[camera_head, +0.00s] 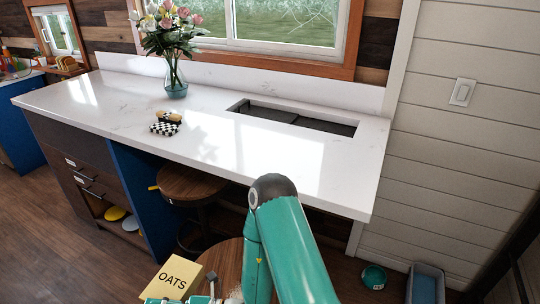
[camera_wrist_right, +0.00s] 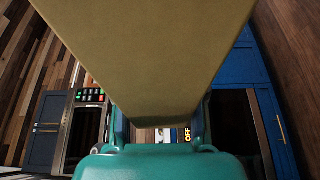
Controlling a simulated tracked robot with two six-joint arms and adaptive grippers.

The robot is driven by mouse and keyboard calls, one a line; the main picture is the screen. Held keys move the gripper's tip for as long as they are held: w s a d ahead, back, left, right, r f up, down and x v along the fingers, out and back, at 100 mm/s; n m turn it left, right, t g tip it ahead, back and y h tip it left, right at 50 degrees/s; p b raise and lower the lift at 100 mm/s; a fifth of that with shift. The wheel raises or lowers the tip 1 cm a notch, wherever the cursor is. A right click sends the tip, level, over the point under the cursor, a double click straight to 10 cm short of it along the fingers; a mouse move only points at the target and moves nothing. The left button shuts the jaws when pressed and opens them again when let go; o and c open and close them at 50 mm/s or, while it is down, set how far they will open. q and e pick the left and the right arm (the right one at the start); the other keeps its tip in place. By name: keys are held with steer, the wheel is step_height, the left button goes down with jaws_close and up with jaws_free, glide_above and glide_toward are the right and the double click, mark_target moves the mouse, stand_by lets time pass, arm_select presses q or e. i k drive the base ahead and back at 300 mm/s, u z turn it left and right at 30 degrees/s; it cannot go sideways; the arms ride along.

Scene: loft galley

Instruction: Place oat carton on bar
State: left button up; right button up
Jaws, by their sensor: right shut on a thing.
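The oat carton (camera_head: 172,280) is a yellow box with "OATS" on it, at the bottom edge of the head view. It also fills the upper middle of the right wrist view (camera_wrist_right: 150,60). My right gripper (camera_wrist_right: 160,132) is shut on the carton. In the head view the carton is in front of the bar, apart from it, and its lower part is cut off by the frame. The bar (camera_head: 95,113) is a long white marbled counter across the middle of the head view. My left gripper is not in view.
A glass vase of flowers (camera_head: 175,78) stands at the bar's back left. A small checkered item (camera_head: 164,128) lies near its left middle. A dark recess (camera_head: 290,118) is cut into the right part. Wooden stools (camera_head: 190,183) stand under the front edge. The front right surface is clear.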

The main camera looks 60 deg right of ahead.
mark_target(320, 171)
steer(key=u, duration=1.3)
steer(key=i, duration=0.1)
steer(key=z, duration=2.6)
steer(key=i, duration=0.55)
steer(key=u, duration=0.25)
steer(key=k, duration=0.5)
steer(key=z, duration=0.05)
